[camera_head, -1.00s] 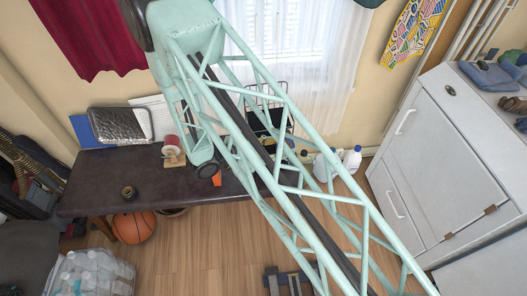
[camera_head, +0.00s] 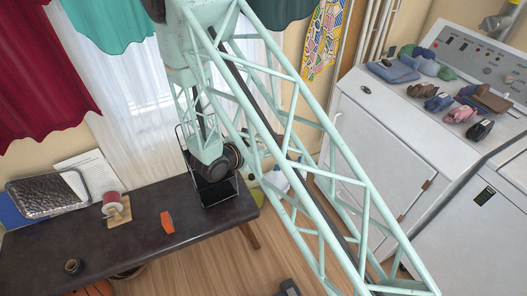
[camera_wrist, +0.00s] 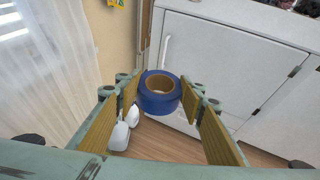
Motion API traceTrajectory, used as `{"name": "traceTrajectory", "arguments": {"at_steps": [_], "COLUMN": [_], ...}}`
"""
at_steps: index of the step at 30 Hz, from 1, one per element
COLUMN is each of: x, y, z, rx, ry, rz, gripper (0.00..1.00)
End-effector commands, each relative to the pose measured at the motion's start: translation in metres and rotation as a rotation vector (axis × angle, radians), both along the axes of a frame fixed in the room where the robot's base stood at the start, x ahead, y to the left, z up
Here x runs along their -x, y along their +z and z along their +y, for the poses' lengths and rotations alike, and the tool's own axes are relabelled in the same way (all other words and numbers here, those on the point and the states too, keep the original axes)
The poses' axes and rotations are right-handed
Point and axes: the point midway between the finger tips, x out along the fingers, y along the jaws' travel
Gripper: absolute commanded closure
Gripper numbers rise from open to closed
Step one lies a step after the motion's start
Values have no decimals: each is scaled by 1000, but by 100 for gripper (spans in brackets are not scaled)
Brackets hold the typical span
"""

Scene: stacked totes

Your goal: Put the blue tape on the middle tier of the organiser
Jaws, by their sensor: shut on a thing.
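The blue tape (camera_wrist: 160,104) is a blue roll with a tan core. In the wrist view it sits between the tips of my gripper (camera_wrist: 161,92), which is shut on it and holds it up in the air. In the head view the tape and the fingertips are hidden behind my arm. A black wire organiser (camera_head: 216,194) stands at the right end of the dark table. My arm covers much of it, so its tiers are hard to tell apart. My wrist shows in front of or above it.
The dark table (camera_head: 120,245) also bears a silver tray (camera_head: 47,194), a red spool (camera_head: 111,198), an orange object (camera_head: 167,222) and a dark tape roll (camera_head: 73,266). White bottles (camera_wrist: 118,136) stand beyond. A white cabinet (camera_head: 385,135) stands at right.

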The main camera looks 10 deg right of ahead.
Motion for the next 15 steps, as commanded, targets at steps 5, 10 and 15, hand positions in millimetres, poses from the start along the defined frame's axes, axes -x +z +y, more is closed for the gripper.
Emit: {"name": "traceTrajectory", "arguments": {"at_steps": [5, 10, 15], "x": [-11, -17, -20], "y": [13, 21, 24], "z": [-32, -50, -56], "rx": [-1, 0, 1], "ry": [-11, -15, -14], "rz": [-2, -2, -2], "gripper": [76, 76, 76]}}
